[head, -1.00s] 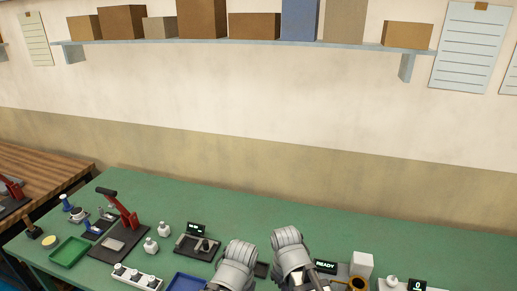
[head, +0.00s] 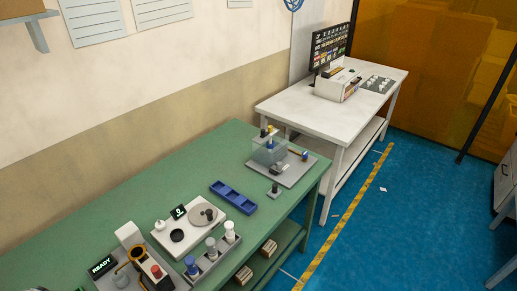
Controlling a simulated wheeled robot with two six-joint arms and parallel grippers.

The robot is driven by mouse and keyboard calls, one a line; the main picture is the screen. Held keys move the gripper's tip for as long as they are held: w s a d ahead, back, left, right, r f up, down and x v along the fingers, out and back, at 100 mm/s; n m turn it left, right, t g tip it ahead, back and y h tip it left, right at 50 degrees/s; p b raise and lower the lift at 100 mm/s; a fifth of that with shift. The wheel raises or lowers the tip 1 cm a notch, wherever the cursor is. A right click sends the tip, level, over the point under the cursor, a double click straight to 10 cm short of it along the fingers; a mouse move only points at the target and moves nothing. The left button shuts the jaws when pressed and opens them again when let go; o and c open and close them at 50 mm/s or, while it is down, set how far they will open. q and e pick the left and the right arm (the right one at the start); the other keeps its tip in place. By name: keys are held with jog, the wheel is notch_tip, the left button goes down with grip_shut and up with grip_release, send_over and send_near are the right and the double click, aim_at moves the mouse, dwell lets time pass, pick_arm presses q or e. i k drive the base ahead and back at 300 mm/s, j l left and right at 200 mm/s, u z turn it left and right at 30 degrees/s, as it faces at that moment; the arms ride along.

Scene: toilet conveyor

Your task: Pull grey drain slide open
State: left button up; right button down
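I cannot single out the grey drain slide with certainty in the head view. A clear box (head: 268,153) stands on a grey base plate (head: 294,174) at the far right end of the green table. A small grey block with a dark knob (head: 275,190) sits on the table in front of the plate. Neither of my grippers is clearly in view.
A blue divided tray (head: 233,196) lies left of the plate. A white unit with a round grey disc (head: 203,215) and a rack of bottles (head: 212,248) are nearer. A white table (head: 330,112) with a monitor stands beyond.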

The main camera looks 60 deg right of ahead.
aim_at(278, 168)
jog(key=z, duration=2.4)
